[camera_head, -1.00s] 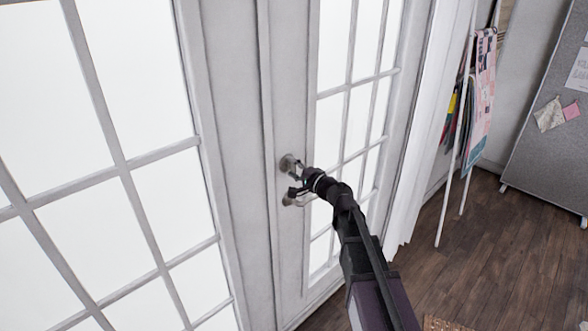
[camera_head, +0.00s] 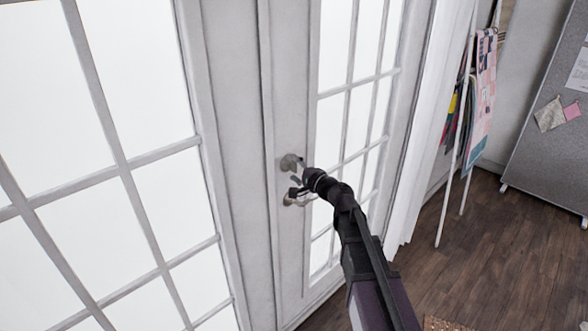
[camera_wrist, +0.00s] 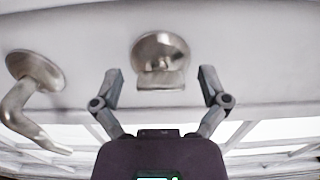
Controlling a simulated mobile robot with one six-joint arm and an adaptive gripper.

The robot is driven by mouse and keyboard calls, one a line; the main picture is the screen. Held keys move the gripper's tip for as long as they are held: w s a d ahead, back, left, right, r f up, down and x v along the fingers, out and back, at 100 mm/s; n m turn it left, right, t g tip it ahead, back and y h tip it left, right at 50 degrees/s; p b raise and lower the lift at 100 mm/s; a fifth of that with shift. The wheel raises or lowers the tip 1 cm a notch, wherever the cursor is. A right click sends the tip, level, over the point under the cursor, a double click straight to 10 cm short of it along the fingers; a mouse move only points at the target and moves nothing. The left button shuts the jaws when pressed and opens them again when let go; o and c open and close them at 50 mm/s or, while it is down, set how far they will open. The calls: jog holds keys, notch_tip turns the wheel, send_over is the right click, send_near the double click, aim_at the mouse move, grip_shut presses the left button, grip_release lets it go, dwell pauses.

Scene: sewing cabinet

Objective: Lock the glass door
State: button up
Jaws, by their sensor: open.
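The white glass door (camera_head: 285,250) fills the middle of the head view and looks shut. A round metal lock with a thumb turn (camera_wrist: 160,60) sits on the door's frame, and it also shows in the head view (camera_head: 288,162). A lever handle (camera_wrist: 30,110) is below the lock in the head view (camera_head: 288,200) and at the left in the wrist view. My gripper (camera_wrist: 162,82) is open in front of the lock. Its two fingers stand on either side of the thumb turn, apart from it. Whether a fingertip touches the door is unclear.
A second paned door panel (camera_head: 100,190) stands at the left. A white curtain (camera_head: 415,150) hangs right of the door. A rack with hanging fabric (camera_head: 480,100) and a grey pinboard (camera_head: 545,160) stand farther right.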

jog(key=v, duration=1.2)
jog(key=shift+a, duration=0.1)
jog(key=s+d+f+n+g+h+p, duration=0.2)
jog(key=s+f+n+g+h, duration=0.3)
jog(key=s+f+n+g, duration=0.4)
jog(key=s+d+f+g+h+p, duration=0.1)
jog(key=s+d+f+h, duration=0.1)
jog(key=s+d+h, duration=0.2)
jog(key=s+d+f+g+h+p, duration=0.1)
jog(key=s+d+f+g+h, duration=0.1)
jog(key=d, duration=0.6)
jog(key=shift+s+d+f+m+h, duration=0.4)
jog(key=shift+s+f+h, duration=0.35)
jog(key=shift+s+h, duration=0.5)
